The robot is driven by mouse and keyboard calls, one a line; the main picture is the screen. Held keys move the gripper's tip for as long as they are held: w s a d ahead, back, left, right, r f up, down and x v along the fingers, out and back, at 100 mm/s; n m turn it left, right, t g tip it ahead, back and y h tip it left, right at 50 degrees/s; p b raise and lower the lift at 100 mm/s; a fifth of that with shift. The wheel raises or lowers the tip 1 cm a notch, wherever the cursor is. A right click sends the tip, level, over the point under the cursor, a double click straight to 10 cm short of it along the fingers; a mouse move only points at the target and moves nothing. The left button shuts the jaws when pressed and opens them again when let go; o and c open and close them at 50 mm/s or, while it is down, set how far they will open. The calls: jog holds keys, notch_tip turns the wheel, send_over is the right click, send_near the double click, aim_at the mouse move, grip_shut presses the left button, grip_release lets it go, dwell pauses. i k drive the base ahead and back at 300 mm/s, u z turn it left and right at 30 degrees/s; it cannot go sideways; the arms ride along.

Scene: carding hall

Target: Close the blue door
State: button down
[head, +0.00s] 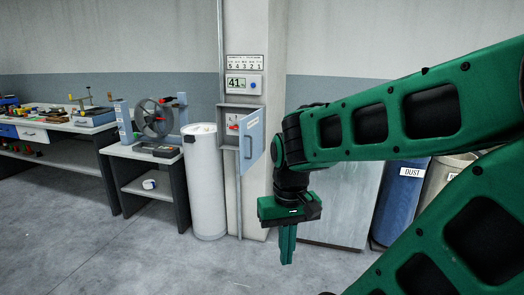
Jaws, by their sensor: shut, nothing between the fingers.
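The blue door (251,144) belongs to a small grey wall cabinet (223,126) on the pillar. It stands open, swung out on the cabinet's right side, with a pale label near its top. A red part (232,127) shows inside the cabinet. My gripper (287,262) points down, to the right of the door and lower than it in the picture. Its fingers are together and hold nothing. My wrist appears close to the door's right edge in the picture; I cannot tell the gap in depth.
A white cylinder (205,185) stands left of the pillar (253,205), beside a small table (127,153) with a wheel device. A long workbench (62,125) is farther left. Blue (399,205) and beige bins stand right, partly behind my arm. The floor in front is clear.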

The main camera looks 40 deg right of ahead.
aim_at(250, 127)
jog(key=z, duration=1.15)
jog(key=i, duration=0.95)
jog(key=u, duration=0.55)
jog(key=k, duration=0.8)
jog(key=z, duration=0.35)
jog(key=i, duration=0.3)
jog(key=u, duration=0.05)
